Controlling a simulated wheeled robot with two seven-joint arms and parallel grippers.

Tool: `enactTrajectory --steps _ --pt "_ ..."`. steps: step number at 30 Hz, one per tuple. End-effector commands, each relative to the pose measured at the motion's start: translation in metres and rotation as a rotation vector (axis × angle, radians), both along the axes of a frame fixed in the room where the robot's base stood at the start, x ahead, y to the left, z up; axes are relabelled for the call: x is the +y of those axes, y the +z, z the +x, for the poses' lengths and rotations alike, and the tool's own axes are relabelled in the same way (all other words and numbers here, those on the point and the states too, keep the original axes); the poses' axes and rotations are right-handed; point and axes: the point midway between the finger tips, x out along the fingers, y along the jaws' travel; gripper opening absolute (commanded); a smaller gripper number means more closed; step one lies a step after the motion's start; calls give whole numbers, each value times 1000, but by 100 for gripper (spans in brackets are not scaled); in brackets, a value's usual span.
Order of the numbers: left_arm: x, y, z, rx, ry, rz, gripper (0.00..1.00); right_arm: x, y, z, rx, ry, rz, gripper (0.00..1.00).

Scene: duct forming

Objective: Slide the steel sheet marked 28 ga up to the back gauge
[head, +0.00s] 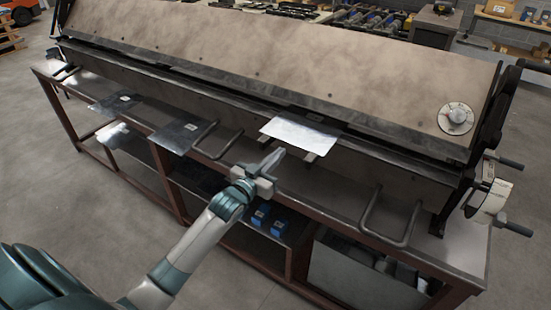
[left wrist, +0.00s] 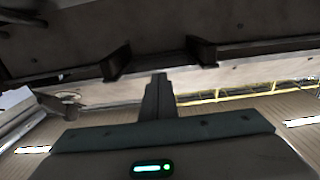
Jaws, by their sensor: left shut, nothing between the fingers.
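A bright, shiny steel sheet (head: 300,135) lies at the front of the brake, its far edge close to the dark clamping bar; I cannot tell whether it touches a gauge. Darker grey sheets lie to the left, one with a small label (head: 176,136) and another farther left (head: 115,103). The labels are too small to read, so I cannot tell which is 28 ga. My left gripper (head: 275,158) is shut and empty, just in front of the bright sheet's near edge. Its closed fingers (left wrist: 159,92) also show in the left wrist view. My right gripper is out of view.
The long brake with its tan apron (head: 280,55) fills the back. Bent handles (head: 390,225) stick out at the front, and a dial (head: 456,118) sits at the right. Two dark brackets (left wrist: 203,50) hang above my fingers in the wrist view. Blue boxes (head: 262,215) sit below.

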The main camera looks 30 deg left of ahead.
Motion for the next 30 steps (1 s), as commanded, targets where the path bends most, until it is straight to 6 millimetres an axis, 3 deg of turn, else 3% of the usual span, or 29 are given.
enactTrajectory --steps 12,30 --pt "-3 -2 36 1 0 1 0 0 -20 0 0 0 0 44" --pt "-3 -1 41 1 0 0 0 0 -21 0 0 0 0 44"
